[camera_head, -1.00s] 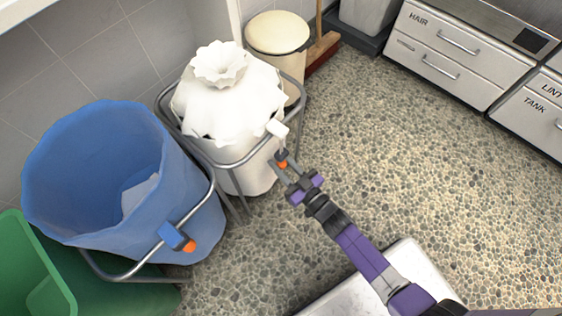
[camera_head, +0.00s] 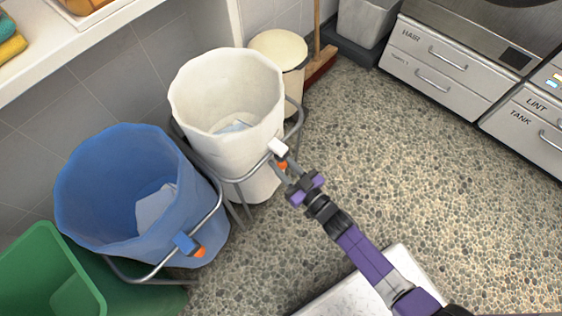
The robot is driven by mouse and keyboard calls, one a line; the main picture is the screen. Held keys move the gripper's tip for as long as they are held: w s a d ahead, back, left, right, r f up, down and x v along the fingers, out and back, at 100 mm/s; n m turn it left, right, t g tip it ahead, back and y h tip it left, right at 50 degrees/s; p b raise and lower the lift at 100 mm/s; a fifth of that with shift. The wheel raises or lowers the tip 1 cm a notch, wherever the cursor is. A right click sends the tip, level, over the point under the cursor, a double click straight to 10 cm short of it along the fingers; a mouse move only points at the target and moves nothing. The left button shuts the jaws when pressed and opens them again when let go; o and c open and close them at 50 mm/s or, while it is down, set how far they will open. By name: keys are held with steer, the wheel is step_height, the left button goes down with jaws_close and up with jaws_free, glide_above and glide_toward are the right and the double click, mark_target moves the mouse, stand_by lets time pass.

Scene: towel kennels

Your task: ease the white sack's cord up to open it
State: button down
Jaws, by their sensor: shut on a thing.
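The white sack (camera_head: 215,140) hangs in a grey metal frame (camera_head: 236,178). Its mouth is wide open and round, and a pale cloth (camera_head: 233,127) lies inside. A white block (camera_head: 278,147) sits at the sack's near right side by the frame's rail, with a small orange cord end (camera_head: 282,164) just below it. My gripper (camera_head: 286,171) reaches in from the lower right and is shut on the orange cord end. The cord itself is too small to make out, and the fingertips are partly hidden.
A blue sack (camera_head: 85,207) with a cloth inside stands open at the left, with its own blue block (camera_head: 185,243). A green bin (camera_head: 42,270) is at lower left. A cream bin (camera_head: 278,48) and a broom (camera_head: 322,60) stand behind. Speckled floor (camera_head: 430,170) at right is clear.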

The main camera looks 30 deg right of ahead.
mark_target(285, 167)
steer(key=shift+r, duration=0.3)
steer(key=c, duration=1.1)
jaws_free()
steer(key=s, duration=0.2)
steer(key=s+p, duration=0.1)
steer(key=s, duration=0.1)
steer(key=s+d, duration=0.1)
steer(key=s, duration=0.2)
steer(key=shift+d, duration=0.1)
steer(key=shift+s, duration=0.4)
steer(key=shift+f, duration=0.1)
